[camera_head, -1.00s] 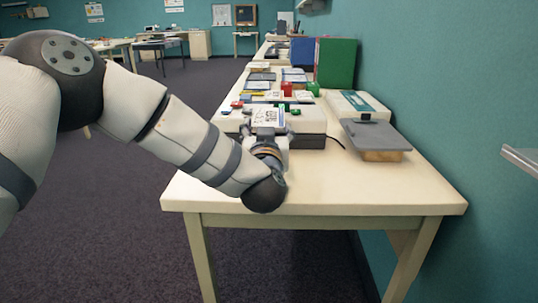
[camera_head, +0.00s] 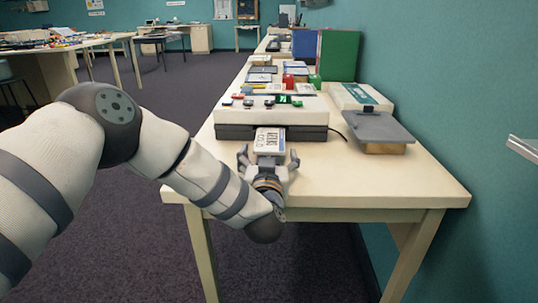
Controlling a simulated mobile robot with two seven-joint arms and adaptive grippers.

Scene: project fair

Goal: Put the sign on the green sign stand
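My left gripper (camera_head: 268,158) is near the table's front end, with one finger on each side of a white sign (camera_head: 270,139) bearing dark print. The sign sits between the spread fingers, in front of the white box with a dark base (camera_head: 270,112). The contact of fingers and sign is too small to see clearly, but the sign has moved along with the gripper. A small green piece (camera_head: 283,99), possibly the green sign stand, is on top of that box among other small coloured pieces. My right gripper is not in view.
A grey tray-like device (camera_head: 378,127) and a white case (camera_head: 358,97) stand at the right by the wall. The front of the table (camera_head: 350,185) is clear.

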